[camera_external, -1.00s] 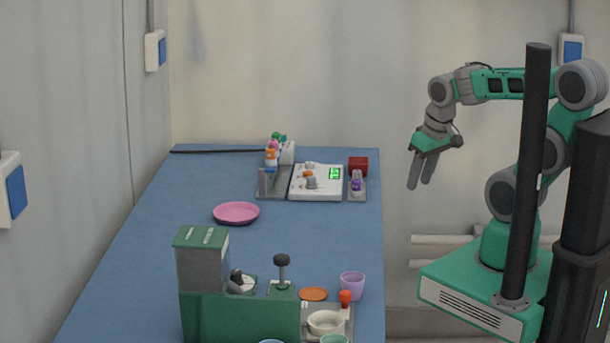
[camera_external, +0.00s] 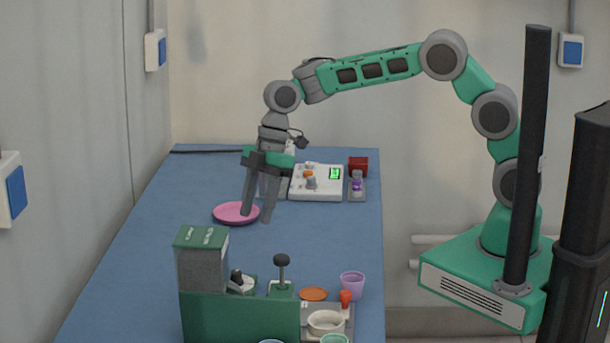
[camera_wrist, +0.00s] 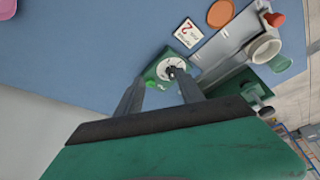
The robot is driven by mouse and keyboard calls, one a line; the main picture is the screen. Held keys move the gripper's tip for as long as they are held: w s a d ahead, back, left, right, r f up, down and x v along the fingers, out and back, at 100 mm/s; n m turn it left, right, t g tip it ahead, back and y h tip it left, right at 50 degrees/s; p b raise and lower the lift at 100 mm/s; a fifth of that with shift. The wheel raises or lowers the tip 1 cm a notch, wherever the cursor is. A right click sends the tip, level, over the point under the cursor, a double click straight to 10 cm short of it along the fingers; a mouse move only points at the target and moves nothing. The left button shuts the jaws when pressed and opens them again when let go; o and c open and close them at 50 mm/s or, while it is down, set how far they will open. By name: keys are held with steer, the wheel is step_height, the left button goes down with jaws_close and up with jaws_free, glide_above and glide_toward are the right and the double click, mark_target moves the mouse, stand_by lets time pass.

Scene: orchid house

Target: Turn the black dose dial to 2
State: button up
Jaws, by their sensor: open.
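The black dose dial (camera_wrist: 172,71) shows in the wrist view as a small black knob on a round white marked face, set on a green box. A white card with a red 2 (camera_wrist: 188,33) lies beside it. My gripper (camera_external: 256,216) is open and empty, fingers pointing down. In the external view it hangs in the air beyond the green machine, overlapping the pink plate in the picture. In the wrist view its two fingers (camera_wrist: 150,96) are on either side below the dial, apart from it. The dial's current setting is too small to read.
A grey hopper (camera_external: 202,265) rises from the green machine (camera_external: 240,318). A black-knobbed lever (camera_external: 282,262) stands upright beside it. An orange disc (camera_external: 313,294), lilac cup (camera_external: 352,284) and pale bowl (camera_external: 326,322) are nearby. The pink plate (camera_external: 225,212) lies behind on the blue table.

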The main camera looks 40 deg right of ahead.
mark_target(232, 276)
steer(key=s+a+f+n, duration=0.1)
steer(key=a+f, duration=0.2)
steer(key=s+a+f+n+p, duration=0.1)
steer(key=a+f, duration=0.1)
steer(key=f, duration=0.1)
steer(key=s+a+f+n+g, duration=0.1)
steer(key=a+f, duration=0.2)
steer(key=f, duration=0.1)
steer(key=shift+s+a+p, duration=0.25)
steer(key=shift+a+p, duration=0.05)
steer(key=shift+a, duration=0.05)
steer(key=shift+c, duration=0.4)
jaws_close()
